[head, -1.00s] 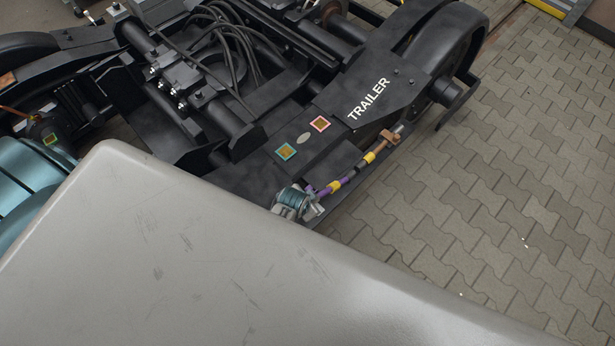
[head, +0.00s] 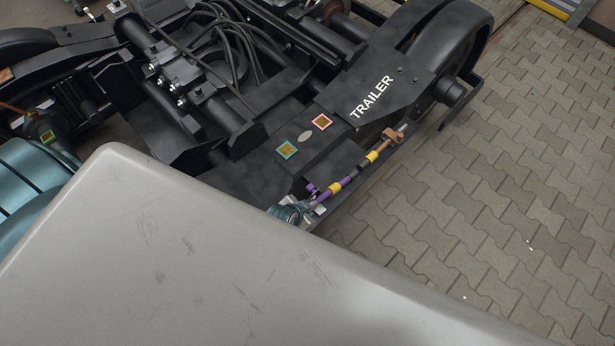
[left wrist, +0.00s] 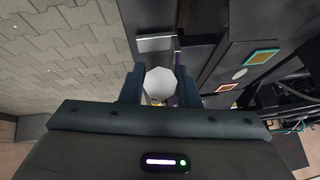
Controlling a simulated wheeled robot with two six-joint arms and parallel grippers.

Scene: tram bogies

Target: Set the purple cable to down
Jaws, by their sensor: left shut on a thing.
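The purple cable (head: 322,194) runs along the side of the dark bogie frame in the head view. It has yellow bands and slants up right to a copper-brown fitting (head: 394,135). At its lower left end is a teal and silver piece (head: 285,213), partly hidden by a large grey surface; I cannot tell whether this is a plug or part of my gripper. In the left wrist view my left gripper (left wrist: 159,78) is shut on a pale faceted piece (left wrist: 160,86) between its two dark fingers. A little purple shows beside it. My right gripper is not in view.
The bogie frame (head: 230,182) carries a teal-edged tag (head: 287,150), a pink-edged tag (head: 322,122) and a plate lettered TRAILER (head: 385,85). Black hoses (head: 235,45) loop behind. Paved floor (head: 510,190) lies clear on the right.

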